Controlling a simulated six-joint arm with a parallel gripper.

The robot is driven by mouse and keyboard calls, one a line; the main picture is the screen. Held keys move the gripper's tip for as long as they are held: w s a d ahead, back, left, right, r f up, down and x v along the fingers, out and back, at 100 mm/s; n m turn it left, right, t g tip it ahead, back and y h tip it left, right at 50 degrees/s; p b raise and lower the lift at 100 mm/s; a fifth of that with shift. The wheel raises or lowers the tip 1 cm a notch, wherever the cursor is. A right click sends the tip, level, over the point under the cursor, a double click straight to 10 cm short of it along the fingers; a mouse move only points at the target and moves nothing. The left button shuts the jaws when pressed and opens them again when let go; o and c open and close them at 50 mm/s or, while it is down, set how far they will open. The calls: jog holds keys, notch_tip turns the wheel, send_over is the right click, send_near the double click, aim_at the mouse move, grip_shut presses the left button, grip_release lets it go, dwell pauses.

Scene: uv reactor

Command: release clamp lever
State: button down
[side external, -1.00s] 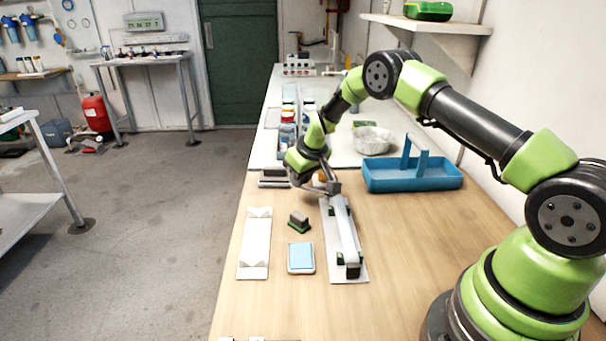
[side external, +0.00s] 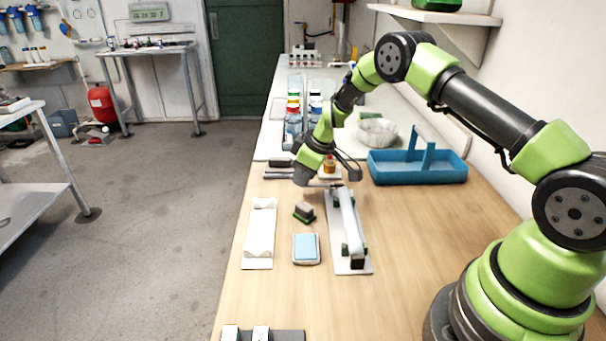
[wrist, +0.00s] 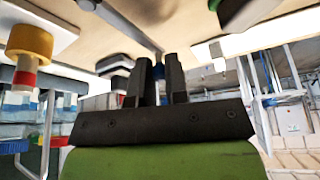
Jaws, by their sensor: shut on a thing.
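The long white reactor tube (side external: 348,222) lies on a white base plate (side external: 361,262), with dark green supports along it. My gripper (side external: 347,174) is low at the plate's far end, tilted sideways. In the wrist view, a grey bar (wrist: 130,26), which looks like the clamp lever, runs from the top left down to the fingertips (wrist: 160,66). The two black fingers are close together, with a small blue piece showing between them. The grip looks shut on the lever's end; the fingers hide the exact contact.
A blue carrier tray (side external: 418,170) stands right of my gripper. A white holder (side external: 260,232), a green-based block (side external: 304,211) and a light-blue pad (side external: 306,248) lie left of the reactor. Bottles (side external: 293,120) stand behind. The right front tabletop is clear.

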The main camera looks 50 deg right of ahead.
jog(key=c, duration=1.1)
grip_release()
jog(key=v, duration=1)
